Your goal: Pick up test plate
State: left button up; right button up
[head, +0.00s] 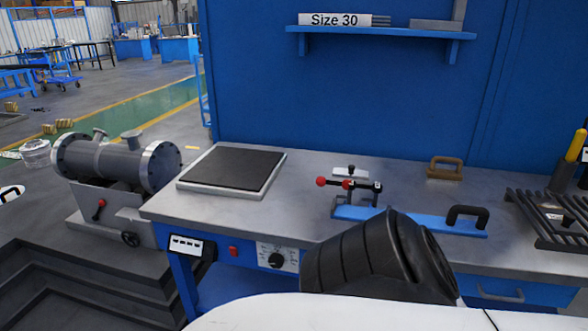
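No part in view is plainly labelled as the test plate. A flat blue plate (420,222) with a black handle (467,216) lies on the right half of the grey workbench (300,215). A toggle clamp with red knobs (347,184) stands at the plate's left end. A square dark plate with a light rim (234,168) lies on the bench's left part. A brown handle-shaped piece (444,168) is at the back of the bench. Neither gripper can be made out. A dark part of my own body hides some of the bench's front edge.
A grey flanged shell (118,162) rests on a stand left of the bench. A black grate (552,220) lies at the bench's right end. A blue shelf marked Size 30 (380,33) hangs on the blue back wall. The bench centre between dark plate and clamp is clear.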

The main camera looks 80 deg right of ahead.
aim_at(351, 173)
jog(key=z, duration=2.9)
jog(key=k, duration=0.4)
jog(key=z, duration=1.05)
jog(key=i, duration=0.85)
jog(key=u, duration=0.6)
